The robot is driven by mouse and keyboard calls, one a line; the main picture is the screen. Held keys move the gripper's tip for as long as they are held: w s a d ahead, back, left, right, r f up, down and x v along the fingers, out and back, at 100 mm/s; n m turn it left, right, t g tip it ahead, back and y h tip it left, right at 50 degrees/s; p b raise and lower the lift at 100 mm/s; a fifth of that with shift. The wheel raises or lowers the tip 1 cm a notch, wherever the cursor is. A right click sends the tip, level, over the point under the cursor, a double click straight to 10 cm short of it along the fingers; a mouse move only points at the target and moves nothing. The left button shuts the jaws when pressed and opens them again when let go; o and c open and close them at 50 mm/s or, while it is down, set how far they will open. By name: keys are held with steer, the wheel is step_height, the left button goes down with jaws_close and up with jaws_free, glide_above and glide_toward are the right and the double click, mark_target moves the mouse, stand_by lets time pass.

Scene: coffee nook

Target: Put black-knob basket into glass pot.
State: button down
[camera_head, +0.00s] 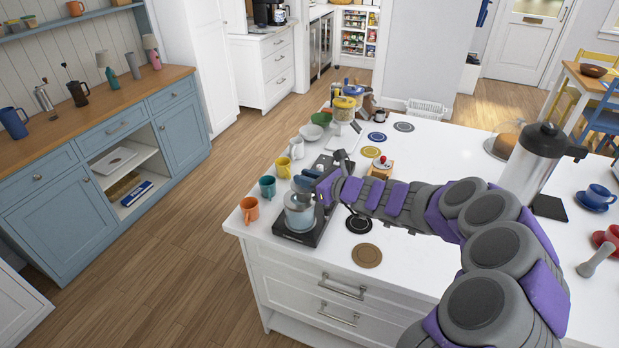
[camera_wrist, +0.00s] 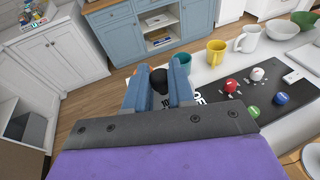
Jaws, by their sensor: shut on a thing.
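The glass pot (camera_head: 299,214) stands on a black scale-like base at the left corner of the white counter. My gripper (camera_head: 303,184) is just above the pot, pointing down. In the wrist view, its two blue fingers (camera_wrist: 159,90) are shut on the black knob (camera_wrist: 158,77) of the black-knob basket. The basket below the knob is hidden by the fingers in the wrist view. In the head view, I cannot tell how far it sits in the pot.
An orange mug (camera_head: 249,209), a teal mug (camera_head: 267,187) and a yellow mug (camera_head: 283,167) stand left of the pot. Red (camera_wrist: 231,86), white (camera_wrist: 257,74), green (camera_wrist: 253,111) and blue (camera_wrist: 280,98) knobs show on a dark tray. A brown coaster (camera_head: 367,256) lies to the right.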

steer(key=shift+a+f, duration=0.2)
steer(key=shift+a, duration=0.8)
steer(key=c, duration=1.3)
jaws_free()
steer(key=o, duration=0.4)
steer(key=shift+d+r, duration=0.1)
steer(key=shift+d, duration=0.8)
steer(key=shift+s+a, duration=0.1)
steer(key=shift+a, duration=0.15)
steer(key=p+v, duration=0.1)
steer(key=v, duration=0.5)
steer(key=p+v, duration=0.1)
steer(key=v, duration=0.5)
steer(key=p+v, duration=0.1)
steer(key=v, duration=0.5)
steer(key=shift+w+d+f, duration=0.25)
steer(key=shift+w, duration=0.1)
steer(key=shift+a, duration=0.2)
